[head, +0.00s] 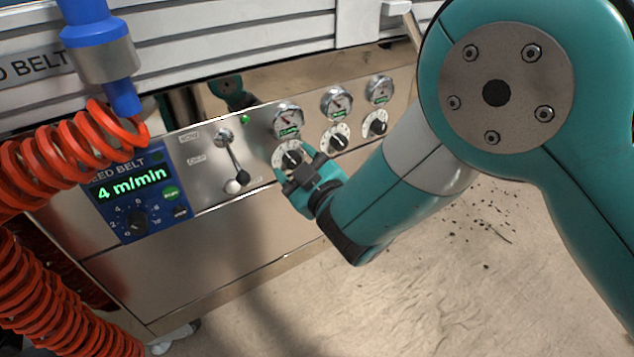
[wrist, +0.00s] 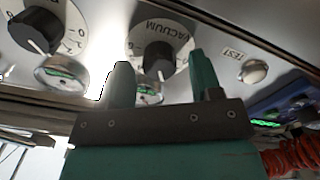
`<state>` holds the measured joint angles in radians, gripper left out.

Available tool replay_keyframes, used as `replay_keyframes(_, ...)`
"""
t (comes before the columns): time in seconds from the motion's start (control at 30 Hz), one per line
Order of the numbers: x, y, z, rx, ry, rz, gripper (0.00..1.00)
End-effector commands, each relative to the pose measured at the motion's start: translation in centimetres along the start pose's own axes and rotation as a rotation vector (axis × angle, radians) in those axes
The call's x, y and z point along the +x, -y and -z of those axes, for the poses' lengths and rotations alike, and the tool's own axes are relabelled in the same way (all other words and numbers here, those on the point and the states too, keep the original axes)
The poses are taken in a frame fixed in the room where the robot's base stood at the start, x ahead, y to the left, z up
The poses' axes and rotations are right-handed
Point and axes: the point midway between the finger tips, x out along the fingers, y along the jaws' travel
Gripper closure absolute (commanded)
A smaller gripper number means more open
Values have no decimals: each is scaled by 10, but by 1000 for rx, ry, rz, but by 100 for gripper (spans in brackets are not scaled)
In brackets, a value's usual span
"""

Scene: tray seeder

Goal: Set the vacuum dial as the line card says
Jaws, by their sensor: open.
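The vacuum dial (wrist: 158,57) is a black knob on a white, numbered plate lettered VACUUM. In the wrist view it lies between and beyond my fingertips. In the head view, a black-and-white dial (head: 291,157) is the leftmost of three in a row, beneath a round gauge (head: 288,120). My gripper (head: 294,166) is open right at this dial, with a finger to either side; whether either touches the knob I cannot tell. In the wrist view my gripper (wrist: 160,66) shows two teal fingers spread apart, with nothing held. I cannot make out a line card.
Two more dials (head: 335,138) (head: 375,124) with gauges sit to the right. Left are a lever (head: 235,162) and a blue belt-speed panel (head: 133,195) reading 4 m/min. A TEST button (wrist: 254,71) is near the vacuum dial. Red coiled hoses (head: 55,160) hang at left.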

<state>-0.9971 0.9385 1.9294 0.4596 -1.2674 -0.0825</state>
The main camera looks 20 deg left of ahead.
Motion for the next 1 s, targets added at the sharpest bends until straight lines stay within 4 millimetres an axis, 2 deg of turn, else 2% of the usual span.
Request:
replay_keyframes(0.17, -12, 4, -5, 0, -2, 0, 41)
replay_keyframes(0.47, -50, 5, -7, 0, -2, -1, 41)
replay_keyframes(0.67, -81, 5, -7, 0, -5, 0, 41)
replay_keyframes(1.0, -144, 4, -6, 1, -4, -1, 41)
